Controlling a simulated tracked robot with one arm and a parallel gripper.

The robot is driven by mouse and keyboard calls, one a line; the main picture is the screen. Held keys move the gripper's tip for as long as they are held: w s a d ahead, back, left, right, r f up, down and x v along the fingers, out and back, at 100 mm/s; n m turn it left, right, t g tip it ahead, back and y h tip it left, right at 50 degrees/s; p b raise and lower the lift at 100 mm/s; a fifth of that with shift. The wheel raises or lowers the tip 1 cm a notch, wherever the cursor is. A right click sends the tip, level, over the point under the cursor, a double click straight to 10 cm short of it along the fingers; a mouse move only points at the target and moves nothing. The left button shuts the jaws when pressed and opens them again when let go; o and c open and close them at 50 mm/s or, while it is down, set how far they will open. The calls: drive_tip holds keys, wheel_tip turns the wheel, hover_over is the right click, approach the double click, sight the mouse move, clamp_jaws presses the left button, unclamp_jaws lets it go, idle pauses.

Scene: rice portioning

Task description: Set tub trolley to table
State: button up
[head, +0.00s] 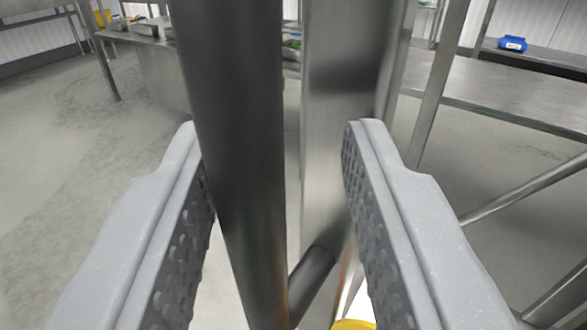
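My gripper (276,135) is open, its two grey fingers wide apart with dark studded inner pads. A dark vertical metal tube (240,120) runs between the fingers, close to the left finger, with a gap to the right finger. Whether it touches the left finger I cannot tell. It may be part of the tub trolley; the trolley as a whole and its tub are not clearly visible. A short dark bar (312,280) joins the tube low down. A steel table (500,95) stands at the right, behind my right finger.
A wide steel column (345,90) stands just behind the tube. A slanted steel brace (525,190) crosses at the right. A yellow object (354,325) shows at the bottom edge. A blue item (512,43) lies back right. Open floor (60,160) is at the left.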

drive_tip(key=shift+s+a, duration=0.1)
drive_tip(key=s+p, duration=0.4)
drive_tip(key=s, duration=0.9)
drive_tip(key=shift+s, duration=0.3)
drive_tip(key=shift+f, duration=0.1)
